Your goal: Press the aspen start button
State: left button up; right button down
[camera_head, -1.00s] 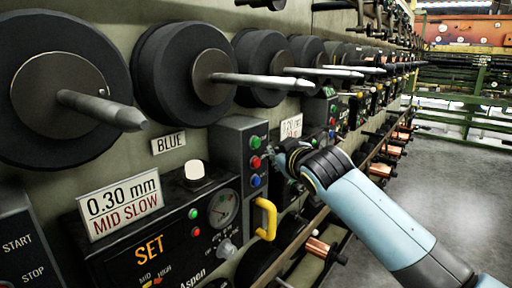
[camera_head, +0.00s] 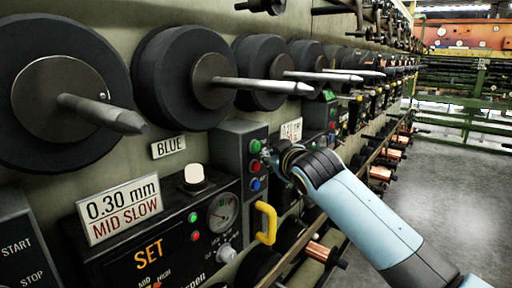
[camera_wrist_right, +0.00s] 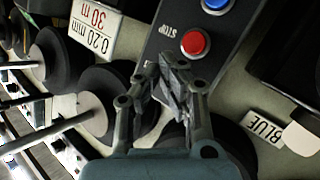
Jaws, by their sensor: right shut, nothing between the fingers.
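A grey button box (camera_head: 228,160) carries a green button (camera_head: 255,146) on top, a red button (camera_head: 256,167) below it and a blue button (camera_head: 256,185) lowest. My right gripper (camera_head: 267,152) is shut and empty, its tips just right of the green button. I cannot tell whether they touch it. In the right wrist view the shut fingertips (camera_wrist_right: 172,64) lie over the box face. The red button (camera_wrist_right: 194,42), with STOP printed beside it, and the blue button (camera_wrist_right: 216,3) show there; the green one is hidden. My left gripper is not in view.
Left of the box is a black SET panel (camera_head: 165,240) with a gauge, a white knob and a sign. A yellow handle (camera_head: 266,223) sticks out below the box. Large dark spools with long spindles (camera_head: 262,86) jut out above. The floor (camera_head: 455,200) at right is clear.

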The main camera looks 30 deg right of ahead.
jog(key=shift+w, duration=0.15)
dwell(0.5)
jog(key=shift+w+a, duration=0.2)
jog(key=shift+w, duration=0.1)
